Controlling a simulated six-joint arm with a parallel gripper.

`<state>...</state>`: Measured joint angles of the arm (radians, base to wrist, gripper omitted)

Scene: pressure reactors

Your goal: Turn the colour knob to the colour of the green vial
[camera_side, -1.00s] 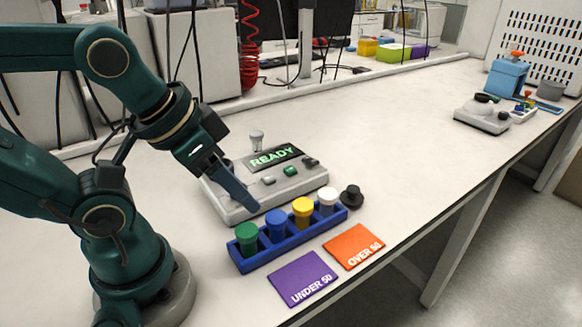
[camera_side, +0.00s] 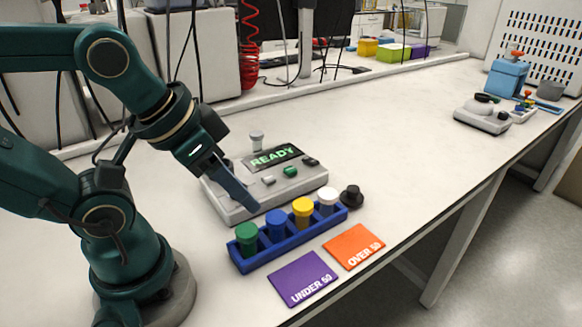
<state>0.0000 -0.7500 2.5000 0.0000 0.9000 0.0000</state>
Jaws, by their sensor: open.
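The grey reactor box (camera_side: 300,187) stands on the bench with its display (camera_side: 274,157) reading READY. A green button (camera_side: 290,171) and small grey and dark controls show on its top; I cannot tell which is the colour knob, and part of the top is hidden behind my gripper. The green vial (camera_side: 247,233) stands upright in the leftmost slot of the blue rack (camera_side: 290,240). My gripper (camera_side: 245,202) points down over the left front of the box, above and behind the rack. Its fingers overlap in this view, and nothing shows between them.
The rack also holds a blue vial (camera_side: 277,222), a yellow vial (camera_side: 303,208) and a white vial (camera_side: 328,197). A black knob-like piece (camera_side: 352,196) stands beside it. Purple (camera_side: 303,279) and orange (camera_side: 354,247) cards lie in front.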

